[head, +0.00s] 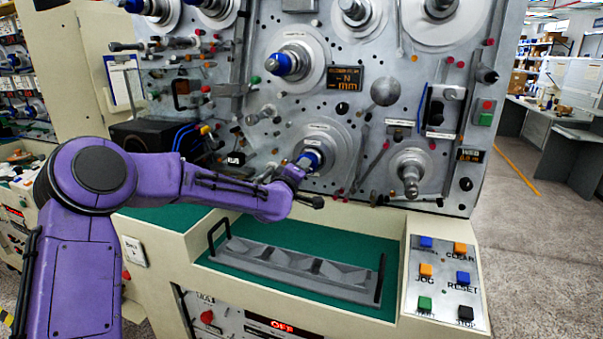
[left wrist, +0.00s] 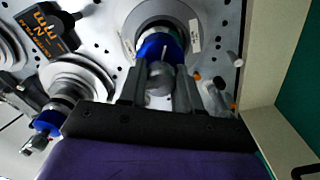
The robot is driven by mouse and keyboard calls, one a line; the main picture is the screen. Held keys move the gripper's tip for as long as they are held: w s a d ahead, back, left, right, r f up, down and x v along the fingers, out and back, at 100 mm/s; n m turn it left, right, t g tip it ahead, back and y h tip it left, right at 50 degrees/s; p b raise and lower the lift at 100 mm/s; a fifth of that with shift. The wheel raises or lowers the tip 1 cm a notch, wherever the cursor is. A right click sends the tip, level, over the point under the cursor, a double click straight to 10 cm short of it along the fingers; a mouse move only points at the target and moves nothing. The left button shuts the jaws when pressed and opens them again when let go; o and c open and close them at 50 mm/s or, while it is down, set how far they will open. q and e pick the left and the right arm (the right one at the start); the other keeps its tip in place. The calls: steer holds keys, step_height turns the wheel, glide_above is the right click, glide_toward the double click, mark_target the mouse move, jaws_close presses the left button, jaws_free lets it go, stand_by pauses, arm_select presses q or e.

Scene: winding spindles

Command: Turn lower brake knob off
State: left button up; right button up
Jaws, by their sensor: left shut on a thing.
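The lower spindle's blue knob (head: 313,155) sits on a pale round disc (head: 333,135) on the machine's panel. My left gripper (head: 303,165) is at this knob, its fingers pointing into the panel. In the left wrist view the blue knob (left wrist: 158,46) has a rounded grey end, and the two fingers of my left gripper (left wrist: 160,86) are closed on either side of it. The exact contact is partly hidden by the fingers. My right gripper is not in view.
Another blue knob (head: 284,63) projects from the spindle above. A grey spindle end (head: 410,180) stands to the right. Below is a green-lined shelf with a grey tray (head: 255,250) and two black handles. A button panel (head: 444,284) is at the lower right.

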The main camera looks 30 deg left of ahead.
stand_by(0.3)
arm_select(q)
steer(key=o, duration=1)
steer(key=shift+o, duration=0.2)
steer(key=shift+s, duration=0.1)
steer(key=p+v, duration=0.2)
steer(key=v, duration=0.8)
steer(key=shift+s, duration=0.25)
steer(key=shift+f, duration=0.1)
